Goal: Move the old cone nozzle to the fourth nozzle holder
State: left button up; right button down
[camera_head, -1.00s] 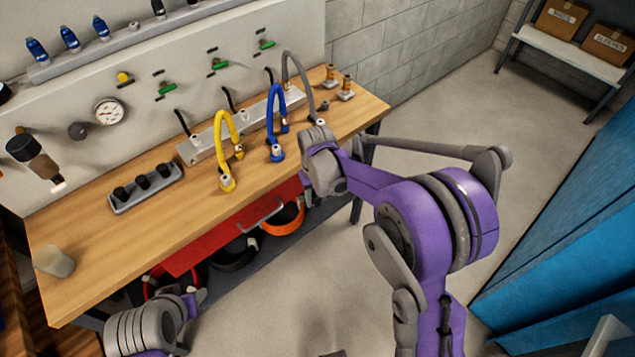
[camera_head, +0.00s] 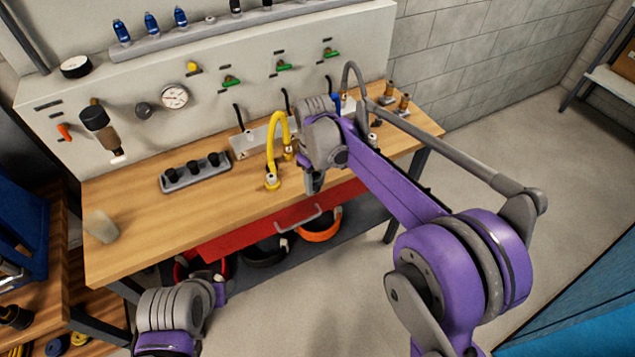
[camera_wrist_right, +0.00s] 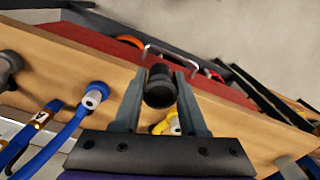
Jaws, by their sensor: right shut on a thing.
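In the right wrist view a dark round nozzle (camera_wrist_right: 159,86) sits between the two fingers of my right gripper (camera_wrist_right: 158,95), which is shut on it. I cannot tell from its end whether it is cone-shaped. In the head view my right gripper (camera_head: 315,183) hangs over the bench's front edge, just right of the yellow hose; its load is not clear there. A grey tray (camera_head: 190,180) on the bench carries several dark upright pieces. A rail (camera_head: 205,36) along the panel top carries blue and dark pieces. I cannot tell which is the fourth nozzle holder. My left gripper's fingers do not show.
The yellow hose (camera_head: 271,150) arches up from the wooden bench (camera_head: 150,215). A blue hose (camera_wrist_right: 63,131) shows in the right wrist view. Brass fittings (camera_head: 403,103) stand at the bench's right end. A beige cup (camera_head: 101,227) stands at its left end.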

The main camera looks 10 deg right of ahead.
jog(key=s+d+r+m, duration=0.2)
jog(key=d+r+m, duration=0.1)
jog(key=r, duration=0.2)
jog(key=shift+s+r, duration=0.15)
jog(key=shift+r, duration=0.2)
jog(key=w+a+m, duration=0.5)
jog(key=w+a, duration=0.2)
jog(key=w, duration=0.2)
jog(key=shift+a, duration=0.4)
send_near(334, 181)
jog(key=s+f, duration=0.4)
jog(key=f, duration=0.1)
jog(key=s+d+f, duration=0.6)
jog(key=s+f, duration=0.1)
jog(key=shift+s+d, duration=0.25)
jog(key=shift+d, duration=0.15)
jog(key=shift+s+a, duration=0.1)
